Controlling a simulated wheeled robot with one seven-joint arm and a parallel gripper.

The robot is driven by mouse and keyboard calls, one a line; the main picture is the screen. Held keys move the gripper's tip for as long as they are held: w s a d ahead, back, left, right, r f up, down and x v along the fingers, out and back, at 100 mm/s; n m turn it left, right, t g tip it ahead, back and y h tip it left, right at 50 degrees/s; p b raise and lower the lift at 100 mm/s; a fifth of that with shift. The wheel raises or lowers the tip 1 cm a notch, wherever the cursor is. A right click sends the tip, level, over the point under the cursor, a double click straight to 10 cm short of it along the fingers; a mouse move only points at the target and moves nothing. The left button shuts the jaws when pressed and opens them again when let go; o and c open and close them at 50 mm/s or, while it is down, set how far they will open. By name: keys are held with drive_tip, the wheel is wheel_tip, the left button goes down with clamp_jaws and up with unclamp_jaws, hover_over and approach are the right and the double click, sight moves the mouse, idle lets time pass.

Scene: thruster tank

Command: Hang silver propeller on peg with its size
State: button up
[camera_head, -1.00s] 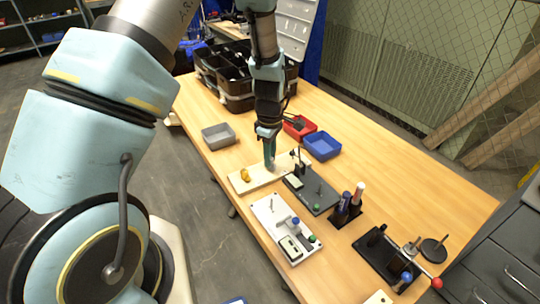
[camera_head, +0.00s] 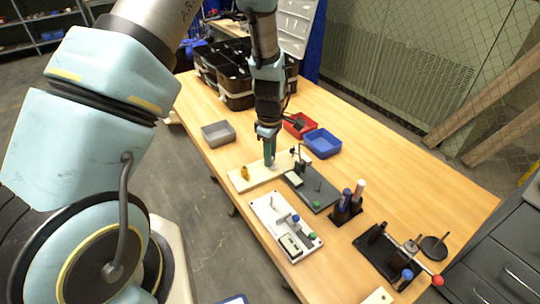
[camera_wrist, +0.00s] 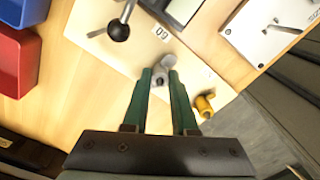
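The silver propeller (camera_wrist: 167,65) is at the tips of my gripper in the wrist view, over a pale board with a "60" label. My gripper (camera_wrist: 161,78) has two green fingers with a gap between them. The fingertips flank the silver piece; firm contact cannot be made out. In the head view my gripper (camera_head: 268,160) points down at the pale board (camera_head: 270,174) and hides most of the silver piece. A yellow propeller (camera_wrist: 205,104) is at the board's end, right of my fingers, also in the head view (camera_head: 245,172). No free peg is clear on this board.
A black-knobbed lever (camera_wrist: 119,29) stands near my fingers. A dark board (camera_head: 318,196) and a white fixture board (camera_head: 270,209) lie beside the pale board. Red (camera_head: 299,120), blue (camera_head: 322,143) and grey (camera_head: 217,134) bins stand behind. Bare table lies right of the blue bin.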

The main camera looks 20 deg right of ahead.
drive_tip(key=o, duration=0.5)
drive_tip(key=shift+r, duration=0.1)
wheel_tip(320, 180, up, 10)
drive_tip(key=shift+f+b, duration=0.1)
drive_tip(key=shift+b, duration=1.05)
wheel_tip(320, 180, up, 5)
drive_tip(key=p, duration=0.3)
drive_tip(key=shift+f+p, duration=0.1)
drive_tip(key=shift+p, duration=0.2)
drive_tip(key=w+a+r+m, duration=0.1)
drive_tip(key=a+r+m, duration=0.1)
drive_tip(key=a, duration=0.6)
drive_tip(key=w+a+r+m, duration=0.1)
drive_tip(key=a+r+m, duration=0.15)
drive_tip(key=a, duration=0.55)
drive_tip(key=s+a+m, duration=0.1)
drive_tip(key=s+a, duration=0.1)
drive_tip(key=a, duration=0.2)
drive_tip(key=s+a+r+m+t, duration=0.1)
drive_tip(key=s+a+m, duration=0.1)
drive_tip(key=a, duration=0.3)
drive_tip(key=s+a+r+m, duration=0.1)
drive_tip(key=s+a+m, duration=0.1)
drive_tip(key=a, duration=0.3)
drive_tip(key=shift+a+r+t, duration=0.1)
drive_tip(key=shift+r+t, duration=0.05)
drive_tip(key=shift+t, duration=0.15)
